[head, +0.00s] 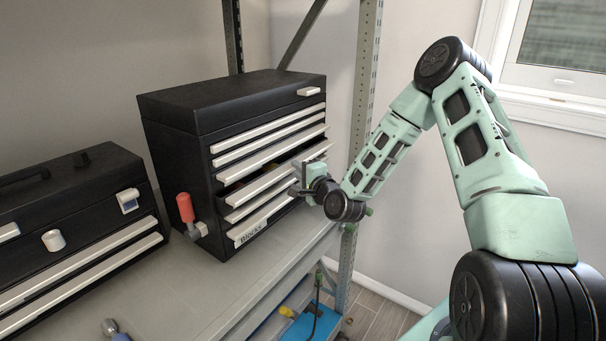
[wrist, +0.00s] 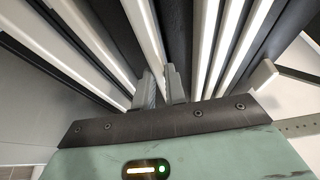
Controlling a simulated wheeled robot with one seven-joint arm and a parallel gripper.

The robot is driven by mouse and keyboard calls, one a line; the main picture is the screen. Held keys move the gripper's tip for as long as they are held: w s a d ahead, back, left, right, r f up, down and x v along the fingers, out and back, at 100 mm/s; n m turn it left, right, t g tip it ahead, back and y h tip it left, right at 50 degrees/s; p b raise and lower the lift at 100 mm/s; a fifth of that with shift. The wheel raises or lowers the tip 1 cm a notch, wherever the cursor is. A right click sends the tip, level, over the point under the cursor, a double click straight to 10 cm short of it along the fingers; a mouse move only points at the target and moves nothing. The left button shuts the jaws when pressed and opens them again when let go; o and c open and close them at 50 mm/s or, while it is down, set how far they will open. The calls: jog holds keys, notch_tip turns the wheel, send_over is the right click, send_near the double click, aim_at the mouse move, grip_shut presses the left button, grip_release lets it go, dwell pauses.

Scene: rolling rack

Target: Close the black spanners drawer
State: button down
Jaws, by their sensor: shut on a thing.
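The black tool chest (head: 175,105) stands on the shelf with a stack of drawers with pale handle strips. A drawer in the middle of the stack (head: 262,185) sticks out a little, with a dark gap above its front. My gripper (head: 298,174) is at the right part of this drawer's front. In the wrist view my gripper's fingers (wrist: 161,87) are shut on a pale handle strip (wrist: 147,36). I cannot read a spanners label; the only readable label is "Blocks" on the bottom drawer (head: 262,222). The arm's end hides part of the drawer fronts.
A second black toolbox (head: 70,190) is at the left. A red-handled tool (head: 186,208) stands beside the chest's near left corner. A rack post (head: 362,100) rises just right of the chest, close to my arm. The shelf front (head: 215,290) is mostly clear.

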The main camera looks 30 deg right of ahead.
jog(key=shift+w+a+f, duration=0.1)
jog(key=shift+w+a, duration=0.1)
jog(key=shift+w, duration=0.25)
jog(key=shift+w+a+f, duration=0.1)
jog(key=shift+w+a, duration=0.05)
jog(key=shift+w, duration=0.25)
jog(key=shift+r, duration=0.15)
jog(key=c, duration=1.4)
grip_release()
jog(key=shift+c, duration=0.2)
jog(key=s+p, duration=0.5)
jog(key=s, duration=1.2)
jog(key=shift+s+a, duration=0.2)
jog(key=shift+a, duration=0.15)
